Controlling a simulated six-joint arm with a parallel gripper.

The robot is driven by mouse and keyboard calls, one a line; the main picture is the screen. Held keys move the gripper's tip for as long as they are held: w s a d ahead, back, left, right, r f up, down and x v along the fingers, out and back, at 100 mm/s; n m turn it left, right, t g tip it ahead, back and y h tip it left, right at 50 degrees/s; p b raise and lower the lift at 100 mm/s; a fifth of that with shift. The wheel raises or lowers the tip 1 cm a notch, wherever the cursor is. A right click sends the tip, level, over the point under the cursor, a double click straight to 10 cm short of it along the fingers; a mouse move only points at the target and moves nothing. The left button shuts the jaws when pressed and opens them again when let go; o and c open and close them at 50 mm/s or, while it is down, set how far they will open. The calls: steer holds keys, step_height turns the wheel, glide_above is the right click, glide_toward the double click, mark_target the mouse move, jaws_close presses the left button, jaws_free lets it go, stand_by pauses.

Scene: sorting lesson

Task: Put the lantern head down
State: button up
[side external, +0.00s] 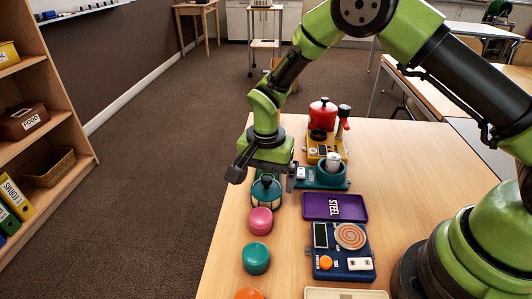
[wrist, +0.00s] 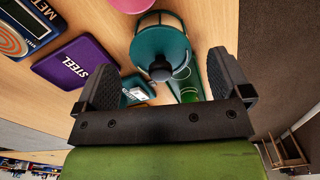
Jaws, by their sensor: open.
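The lantern (side external: 266,192), with a teal cap, a dark top knob and a pale body, stands upright on the wooden table (side external: 225,270) near its left edge. In the wrist view its teal head (wrist: 150,48) with the dark knob is close below, between the fingers. My gripper (side external: 264,174) is open just above the lantern, one finger to either side. Its dark fingers also show spread in the wrist view (wrist: 165,78). I cannot tell whether either finger touches the lantern.
Pink (side external: 260,221), teal (side external: 256,258) and orange (side external: 248,294) round pieces line the table's left side. A purple STEEL tray (side external: 335,207), a blue panel (side external: 343,262) and a teal device with a cup (side external: 333,183) stand to the right. A red pot (side external: 322,114) is behind.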

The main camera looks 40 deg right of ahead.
step_height(320, 180, up, 8)
steer(key=shift+r, duration=0.1)
step_height(320, 180, up, 7)
steer(key=n+t, duration=0.1)
glide_above(266, 180)
steer(key=s+d, duration=0.2)
steer(key=s+d+r+n+t+y, duration=0.1)
steer(key=s+d+r+n+t, duration=0.15)
steer(key=s+r, duration=0.5)
steer(key=s+d+r+n+t+y, duration=0.1)
steer(key=s+r+n+t, duration=0.2)
steer(key=s, duration=0.8)
steer(key=shift+s+n+t, duration=0.35)
steer(key=shift+n, duration=0.2)
